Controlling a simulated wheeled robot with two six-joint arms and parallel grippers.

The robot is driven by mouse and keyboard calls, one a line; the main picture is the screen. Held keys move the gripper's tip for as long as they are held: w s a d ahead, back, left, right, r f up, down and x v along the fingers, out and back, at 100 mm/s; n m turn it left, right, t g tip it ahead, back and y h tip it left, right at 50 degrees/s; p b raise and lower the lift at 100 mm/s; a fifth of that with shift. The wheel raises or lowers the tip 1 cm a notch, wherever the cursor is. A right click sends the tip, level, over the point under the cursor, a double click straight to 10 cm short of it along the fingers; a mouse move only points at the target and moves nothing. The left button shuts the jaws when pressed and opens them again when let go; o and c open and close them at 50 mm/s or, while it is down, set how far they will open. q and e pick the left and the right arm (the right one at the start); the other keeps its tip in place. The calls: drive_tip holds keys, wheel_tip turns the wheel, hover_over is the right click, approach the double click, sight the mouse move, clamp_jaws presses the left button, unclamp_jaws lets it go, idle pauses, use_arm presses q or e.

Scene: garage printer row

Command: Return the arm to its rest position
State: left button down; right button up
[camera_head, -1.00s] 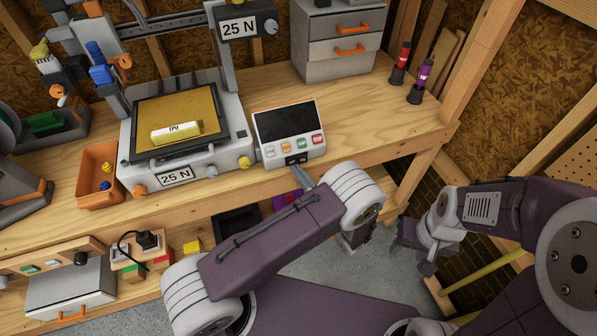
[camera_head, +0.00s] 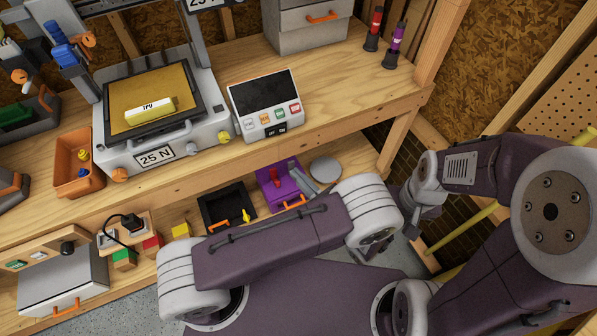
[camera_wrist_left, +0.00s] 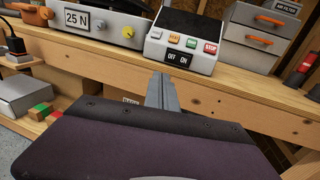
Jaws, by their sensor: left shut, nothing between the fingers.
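My left arm reaches in across the lower middle of the head view. Its slim grey left gripper (camera_head: 304,177) is shut and empty, below the bench's front edge and apart from the control box. In the left wrist view the closed fingers (camera_wrist_left: 162,92) point up toward the control box (camera_wrist_left: 184,42), with a gap between. My right arm is folded at the right of the head view; its gripper (camera_head: 412,217) is small and partly hidden, so its jaws cannot be made out.
An orange bin (camera_head: 75,172) is at the left. The lower shelf holds a purple box (camera_head: 282,185), a black tray (camera_head: 228,207) and a round grey disc (camera_head: 325,169).

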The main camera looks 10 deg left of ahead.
use_arm(q)
drive_tip(key=shift+s, duration=0.1)
drive_tip(key=s+a+r+n+g+h+p, duration=0.35)
drive_tip(key=s+a+n+g+h, duration=0.35)
drive_tip(key=s+a+n+g, duration=0.7)
drive_tip(key=w+d+r+n+t+h, duration=0.1)
drive_tip(key=w+n+h, duration=0.1)
drive_tip(key=n, duration=0.4)
drive_tip(key=w+d+r+n+t+h+p, duration=0.1)
drive_tip(key=w+r+n+t+h, duration=0.1)
drive_tip(key=n, duration=0.5)
drive_tip(key=shift+w+d+r+h, duration=0.25)
drive_tip(key=shift+w+d+h, duration=0.25)
drive_tip(key=shift+h, duration=0.7)
drive_tip(key=shift+a, duration=0.1)
